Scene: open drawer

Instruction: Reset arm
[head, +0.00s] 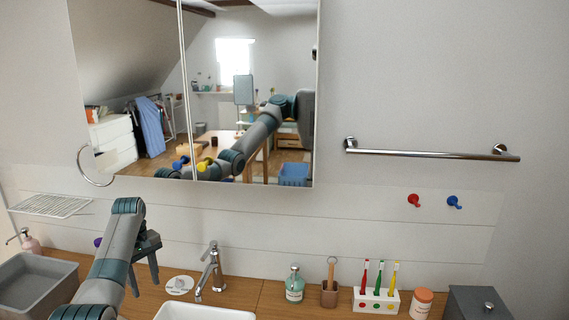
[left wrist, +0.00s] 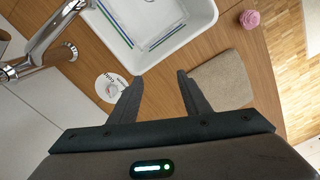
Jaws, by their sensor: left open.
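My left arm comes in from the left in the head view. Its gripper (head: 144,282) points down above the wooden counter, left of the sink and faucet. In the left wrist view the two dark fingers of the same gripper (left wrist: 160,78) stand apart with nothing between them. Below them are the bare counter, a white disc (left wrist: 109,88) with print and a beige mat (left wrist: 220,80). My right gripper does not show in either view.
The white sink (head: 205,312) and chrome faucet (head: 211,272) are right of the gripper. A grey bin (head: 38,280) stands at the left. A green bottle (head: 294,285), brown holder (head: 329,294), toothbrush stand (head: 376,301) and orange jar (head: 421,303) line the counter's right. A mirror (head: 250,75) hangs behind.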

